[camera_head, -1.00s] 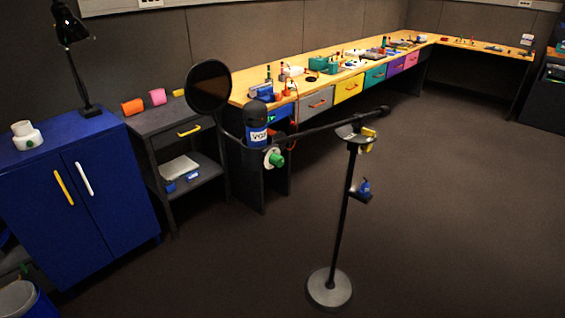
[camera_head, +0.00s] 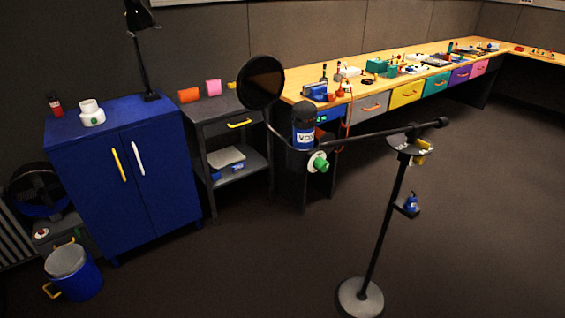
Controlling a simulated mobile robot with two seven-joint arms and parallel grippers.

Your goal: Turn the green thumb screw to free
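A green thumb screw (camera_head: 320,163) with a white collar sits at the end of the boom of a microphone stand (camera_head: 376,225). It is just below a blue and black microphone (camera_head: 304,130), next to a round black pop filter (camera_head: 261,82). The boom runs right from there to the top of the upright pole. I cannot tell how far the screw is turned. Neither of my grippers is in view.
The stand's round grey base (camera_head: 360,297) rests on open dark floor. Behind are a blue cabinet (camera_head: 150,195), a small grey shelf unit (camera_head: 212,128) and a long wooden workbench (camera_head: 400,70) with coloured drawers. A blue bin (camera_head: 75,280) stands at lower left. Floor at right is clear.

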